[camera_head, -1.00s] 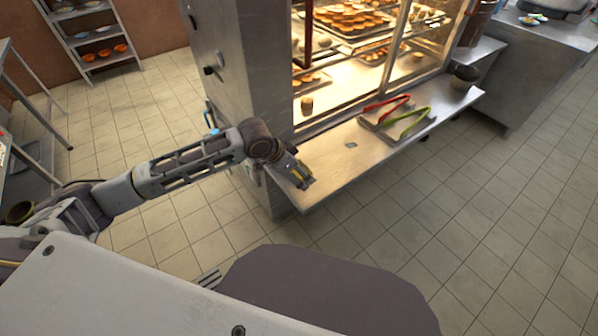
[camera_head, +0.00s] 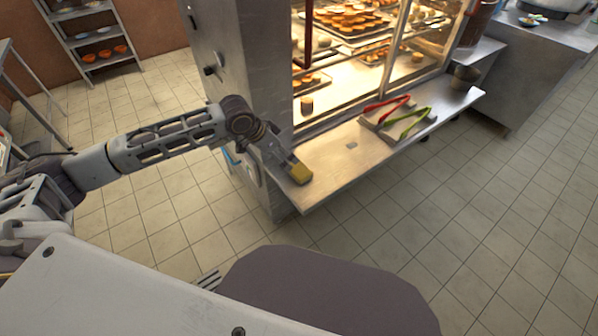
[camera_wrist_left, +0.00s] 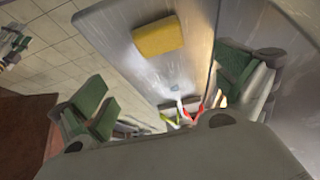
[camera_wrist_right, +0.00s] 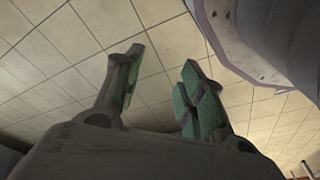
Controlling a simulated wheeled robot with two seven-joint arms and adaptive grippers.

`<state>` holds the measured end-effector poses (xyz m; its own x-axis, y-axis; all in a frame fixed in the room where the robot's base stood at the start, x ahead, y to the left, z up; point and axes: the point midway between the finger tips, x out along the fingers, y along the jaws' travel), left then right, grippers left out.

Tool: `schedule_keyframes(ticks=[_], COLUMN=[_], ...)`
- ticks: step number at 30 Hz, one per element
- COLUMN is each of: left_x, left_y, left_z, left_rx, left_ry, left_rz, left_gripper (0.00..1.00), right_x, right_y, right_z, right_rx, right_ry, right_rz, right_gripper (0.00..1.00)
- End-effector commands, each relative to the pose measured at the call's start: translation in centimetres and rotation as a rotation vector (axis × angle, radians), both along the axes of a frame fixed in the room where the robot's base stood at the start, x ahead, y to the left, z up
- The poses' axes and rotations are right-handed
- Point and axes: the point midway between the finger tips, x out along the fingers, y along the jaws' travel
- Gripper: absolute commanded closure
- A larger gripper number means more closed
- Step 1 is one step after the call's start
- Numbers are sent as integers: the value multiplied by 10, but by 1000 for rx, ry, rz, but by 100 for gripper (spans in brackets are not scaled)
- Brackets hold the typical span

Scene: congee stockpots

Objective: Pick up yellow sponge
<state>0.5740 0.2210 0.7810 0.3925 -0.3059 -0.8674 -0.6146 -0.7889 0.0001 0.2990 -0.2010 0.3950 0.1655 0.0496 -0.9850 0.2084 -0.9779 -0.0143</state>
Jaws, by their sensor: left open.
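The yellow sponge (camera_head: 300,173) lies on the near left end of the cabinet's metal shelf. In the left wrist view the sponge (camera_wrist_left: 158,38) lies flat, beyond the fingertips and between their lines. My left gripper (camera_head: 284,156) is just up and left of the sponge in the head view. Its green-padded fingers (camera_wrist_left: 165,88) are wide apart with nothing between them in the left wrist view. My right gripper (camera_wrist_right: 160,82) shows only in its own wrist view, over the tiled floor, with its fingers apart and empty.
The metal shelf (camera_head: 340,166) juts from a lit glass food cabinet (camera_head: 370,50). Red tongs (camera_head: 388,103) and green tongs (camera_head: 408,122) lie on it to the right. The shelf between sponge and tongs is mostly clear. Open tiled floor (camera_head: 450,210) lies in front.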

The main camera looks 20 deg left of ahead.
Motion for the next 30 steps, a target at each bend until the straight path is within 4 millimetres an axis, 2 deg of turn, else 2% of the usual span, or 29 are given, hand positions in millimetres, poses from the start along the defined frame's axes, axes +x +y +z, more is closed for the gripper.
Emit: schedule_keyframes(ticks=[8, 24, 30], left_x=[7, 29, 33], left_y=[-6, -23, -26], left_z=[-18, -65, -74], left_rx=[-1, -1, 0], left_ry=[2, -1, 0], left_rz=[0, 0, -1], left_gripper=[0, 0, 0], right_x=[2, 3, 2], right_y=[3, 13, 14], right_z=[11, 54, 63], right_rx=[4, 18, 20], right_ry=[4, 24, 29], right_rz=[2, 9, 11], right_gripper=[60, 60, 60])
